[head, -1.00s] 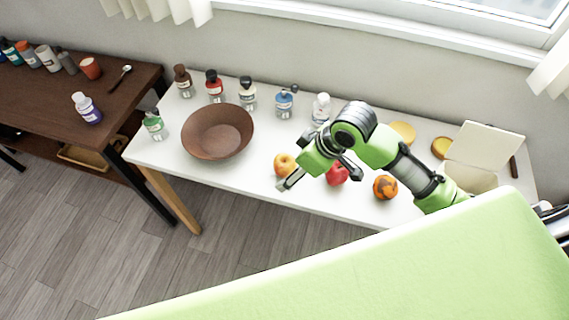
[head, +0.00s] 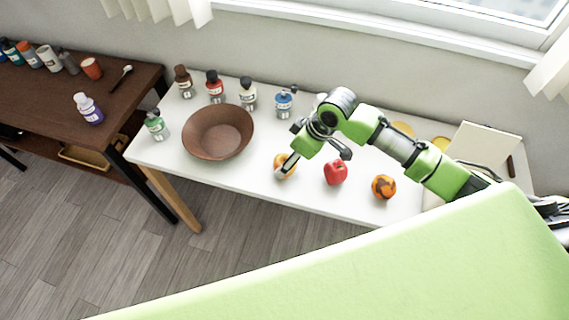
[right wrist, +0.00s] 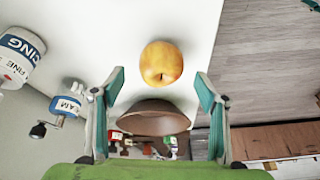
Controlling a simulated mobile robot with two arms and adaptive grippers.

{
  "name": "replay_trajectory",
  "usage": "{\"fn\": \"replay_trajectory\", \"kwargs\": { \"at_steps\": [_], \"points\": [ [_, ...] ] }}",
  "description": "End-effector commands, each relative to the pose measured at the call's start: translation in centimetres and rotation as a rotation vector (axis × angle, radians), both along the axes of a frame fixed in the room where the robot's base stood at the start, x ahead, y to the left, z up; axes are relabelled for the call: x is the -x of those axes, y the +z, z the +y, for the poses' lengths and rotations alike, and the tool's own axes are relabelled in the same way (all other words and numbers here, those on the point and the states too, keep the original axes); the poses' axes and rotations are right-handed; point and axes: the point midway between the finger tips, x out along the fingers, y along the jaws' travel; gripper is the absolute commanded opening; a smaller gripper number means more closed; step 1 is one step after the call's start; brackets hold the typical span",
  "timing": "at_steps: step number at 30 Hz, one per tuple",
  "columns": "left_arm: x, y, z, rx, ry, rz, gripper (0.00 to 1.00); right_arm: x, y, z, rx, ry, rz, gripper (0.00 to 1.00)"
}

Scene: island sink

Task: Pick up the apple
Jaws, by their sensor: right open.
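A yellow-orange apple (head: 279,160) lies near the front edge of the white table, right of the brown bowl. One finger of my right gripper (head: 315,160) partly covers it in the head view. In the right wrist view the apple (right wrist: 161,64) shows whole, with its dimple, just beyond the gap between the two teal-padded fingers (right wrist: 160,88). The right gripper is open and empty; nothing is between its fingers. I cannot tell its exact height above the table. My left gripper is not in view.
A red apple or pepper (head: 335,172) and a mottled orange fruit (head: 384,187) lie to the right. The brown bowl (head: 217,133) stands left, with several bottles behind it. A pale open box (head: 485,145) is at the right end. The table's front edge (head: 255,190) is close.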

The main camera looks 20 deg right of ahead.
Motion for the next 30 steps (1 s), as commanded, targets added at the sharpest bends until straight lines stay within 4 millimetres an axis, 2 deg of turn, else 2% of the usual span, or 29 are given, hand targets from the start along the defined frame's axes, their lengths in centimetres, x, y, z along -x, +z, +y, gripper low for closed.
{"fn": "replay_trajectory", "kwargs": {
  "at_steps": [7,12,20,21,26,30],
  "points": [
    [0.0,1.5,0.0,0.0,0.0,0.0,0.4,-0.5,-2.6,1.1,-0.001,0.0,0.005,0.67],
    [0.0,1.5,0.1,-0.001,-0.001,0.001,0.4,-1.0,-4.4,1.5,-0.001,-0.001,0.001,0.67],
    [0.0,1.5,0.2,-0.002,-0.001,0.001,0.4,-1.1,-4.7,1.6,0.0,0.0,0.0,0.67],
    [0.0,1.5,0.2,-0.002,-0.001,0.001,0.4,-1.1,-4.7,1.6,0.0,0.0,0.0,0.62],
    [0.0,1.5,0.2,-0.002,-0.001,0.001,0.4,-1.1,-4.7,1.6,0.0,0.0,0.0,0.21],
    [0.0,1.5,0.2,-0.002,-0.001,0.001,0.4,-1.2,-4.7,1.6,-0.001,0.0,-0.001,0.21]
  ]
}}
